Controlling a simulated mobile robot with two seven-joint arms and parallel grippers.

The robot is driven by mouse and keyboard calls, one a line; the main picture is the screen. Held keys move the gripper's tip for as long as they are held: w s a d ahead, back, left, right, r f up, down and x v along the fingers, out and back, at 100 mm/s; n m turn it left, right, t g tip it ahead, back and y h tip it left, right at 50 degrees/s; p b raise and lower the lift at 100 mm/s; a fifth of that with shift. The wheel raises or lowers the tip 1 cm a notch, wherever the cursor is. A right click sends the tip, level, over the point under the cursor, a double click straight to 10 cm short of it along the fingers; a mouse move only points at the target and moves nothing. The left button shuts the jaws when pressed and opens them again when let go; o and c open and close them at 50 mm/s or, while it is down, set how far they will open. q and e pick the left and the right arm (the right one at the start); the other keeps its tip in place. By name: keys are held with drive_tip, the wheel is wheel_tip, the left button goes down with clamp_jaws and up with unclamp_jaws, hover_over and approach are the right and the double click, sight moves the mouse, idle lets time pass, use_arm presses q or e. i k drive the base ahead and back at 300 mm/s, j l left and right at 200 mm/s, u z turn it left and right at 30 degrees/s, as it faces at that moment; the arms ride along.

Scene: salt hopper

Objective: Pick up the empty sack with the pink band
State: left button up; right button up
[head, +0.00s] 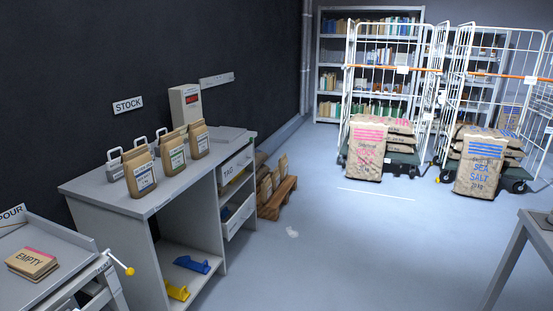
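A flat, folded brown sack (32,262) marked EMPTY, with a pink band along its far edge, lies on the grey surface (62,283) at the lower left. It looks like a thin layered bundle; I cannot tell whether it is one sack or more than one. A sign reading POUR stands behind it. Neither of my grippers is in the head view, so nothing is seen touching the sack.
A grey bench (95,188) with several small paper bags stands right of the sack. A yellow-knobbed lever (128,270) sticks out beside the surface. Full sacks with pink (366,150) and blue (481,163) stripes stand by cage trolleys. The middle floor is mostly clear.

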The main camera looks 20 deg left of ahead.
sight(33, 265)
drive_tip(key=i+u, duration=0.4)
drive_tip(key=i+l+u, duration=0.15)
drive_tip(key=i+u, duration=0.2)
drive_tip(key=i, duration=0.15)
drive_tip(key=i+u, duration=0.3)
drive_tip(key=u, duration=0.15)
drive_tip(key=i+l+u, duration=0.2)
drive_tip(key=u, duration=0.25)
drive_tip(key=i+l+u, duration=0.25)
drive_tip(key=u, duration=0.15)
drive_tip(key=i+l+u, duration=0.25)
drive_tip(key=u, duration=0.2)
drive_tip(key=i+l+u, duration=0.55)
drive_tip(key=i+l, duration=0.25)
